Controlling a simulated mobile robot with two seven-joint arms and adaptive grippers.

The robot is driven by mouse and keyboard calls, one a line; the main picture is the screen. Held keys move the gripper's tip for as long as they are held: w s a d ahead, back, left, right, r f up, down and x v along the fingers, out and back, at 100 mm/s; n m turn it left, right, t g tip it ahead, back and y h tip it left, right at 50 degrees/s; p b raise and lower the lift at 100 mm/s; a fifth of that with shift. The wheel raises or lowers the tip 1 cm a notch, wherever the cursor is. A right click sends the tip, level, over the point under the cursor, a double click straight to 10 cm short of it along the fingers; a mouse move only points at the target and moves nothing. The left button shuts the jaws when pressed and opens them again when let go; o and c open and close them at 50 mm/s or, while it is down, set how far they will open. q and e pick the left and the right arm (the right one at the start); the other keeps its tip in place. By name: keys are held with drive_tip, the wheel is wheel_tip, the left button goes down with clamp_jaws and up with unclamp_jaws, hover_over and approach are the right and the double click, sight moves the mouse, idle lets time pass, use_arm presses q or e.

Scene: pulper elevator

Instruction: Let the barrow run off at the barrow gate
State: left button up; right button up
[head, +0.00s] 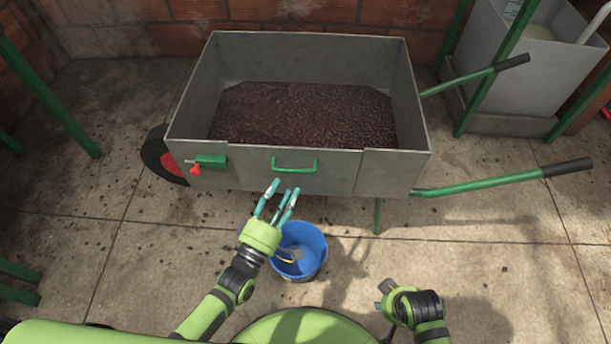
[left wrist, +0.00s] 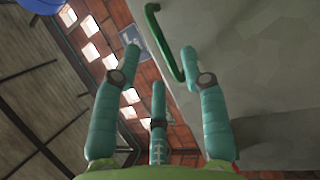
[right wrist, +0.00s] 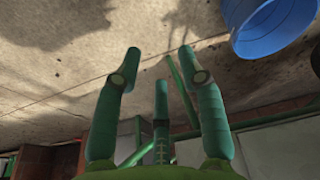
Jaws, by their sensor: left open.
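The grey metal barrow (head: 190,110) stands across the head view, holding a dark brown granular mass (head: 300,112). Its near side has a gate panel (head: 335,172) with a green handle (head: 295,164); the panel looks closed. A green latch with a red knob (head: 196,169) sits left of it. My left gripper (head: 281,194) is open and empty, just below and left of the handle, apart from it. In the left wrist view the handle (left wrist: 162,45) shows beyond the fingers. My right gripper (head: 383,294) is low at right, away from the barrow; its fingers (right wrist: 160,62) are spread and empty.
A blue bucket (head: 318,255) stands on the floor under my left gripper, with something grey inside. The barrow's green shaft with black grip (head: 490,182) reaches right. A grey bin (head: 500,45) stands behind at right. The floor at left front is mostly clear.

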sight(296, 172)
use_arm(q)
drive_tip(key=shift+b+x, duration=0.35)
drive_tip(key=shift+x, duration=3.1)
use_arm(e)
drive_tip(key=shift+w+r, duration=0.25)
drive_tip(key=shift+r, duration=0.95)
use_arm(q)
drive_tip(key=shift+r, duration=0.1)
clamp_jaws()
